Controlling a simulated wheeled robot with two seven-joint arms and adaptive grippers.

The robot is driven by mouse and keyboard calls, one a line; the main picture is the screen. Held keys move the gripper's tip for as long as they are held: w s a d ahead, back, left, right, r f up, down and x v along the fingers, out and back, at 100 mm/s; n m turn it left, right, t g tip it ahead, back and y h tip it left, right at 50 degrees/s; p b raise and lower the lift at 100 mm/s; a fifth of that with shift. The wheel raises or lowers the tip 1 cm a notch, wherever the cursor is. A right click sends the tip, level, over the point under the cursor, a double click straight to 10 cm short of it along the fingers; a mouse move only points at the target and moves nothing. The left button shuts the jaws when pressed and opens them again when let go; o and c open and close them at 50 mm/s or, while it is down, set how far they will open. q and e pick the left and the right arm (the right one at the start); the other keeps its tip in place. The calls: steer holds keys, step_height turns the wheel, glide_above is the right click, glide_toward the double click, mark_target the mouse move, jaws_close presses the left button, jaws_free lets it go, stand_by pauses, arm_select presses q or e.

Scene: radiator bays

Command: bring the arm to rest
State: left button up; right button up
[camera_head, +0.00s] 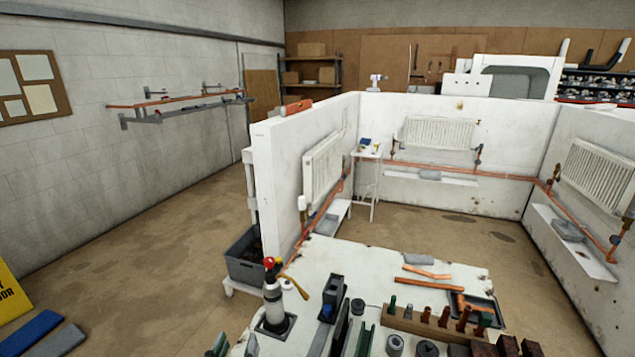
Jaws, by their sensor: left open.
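My left gripper (235,346) shows only by its fingertips at the bottom edge of the head view, left of the middle. The fingers are apart, with nothing seen between them. They are at the near left corner of the white workbench (385,262), close to the gas torch (273,298) with the red knob. The rest of my left arm is out of the picture. My right gripper is not in view.
The bench holds a black upright tool (332,294), a wooden block (437,328) with copper fittings, a dark tray (487,316) and loose copper pipe (430,284). White bay walls (280,172) with radiators (438,133) stand behind. Open floor (150,250) lies left.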

arm_select(q)
step_height(320, 180, down, 14)
steer(key=d+n+g+h, duration=0.15)
steer(key=n+g, duration=0.25)
steer(key=n, duration=0.4)
steer(key=s+a+f+n+g, duration=0.1)
steer(key=a+f+n+g, duration=0.15)
steer(key=a+f, duration=0.45)
steer(key=a+f+n+g, duration=0.1)
steer(key=a+f+n, duration=0.25)
steer(key=f, duration=0.65)
steer(key=s+a+f+n+g+y, duration=0.25)
steer(key=s+a+f+n, duration=0.4)
steer(key=a+f, duration=0.5)
steer(key=s+a+f+n+g+y, duration=0.25)
steer(key=s+a+f+n, duration=0.45)
steer(key=f, duration=0.7)
steer(key=s+d+f+n+g, duration=0.15)
steer(key=s+f, duration=0.35)
steer(key=s, duration=0.5)
steer(key=s+a+f+n+g, duration=0.1)
steer(key=s+f+n+g, duration=0.3)
steer(key=s, duration=0.5)
steer(key=d+f+h, duration=0.1)
steer(key=d, duration=0.7)
steer(key=d+f+t+h, duration=0.1)
steer(key=d+f, duration=0.1)
steer(key=d, duration=0.7)
steer(key=shift+s+f+n, duration=0.3)
steer(key=shift+s, duration=0.05)
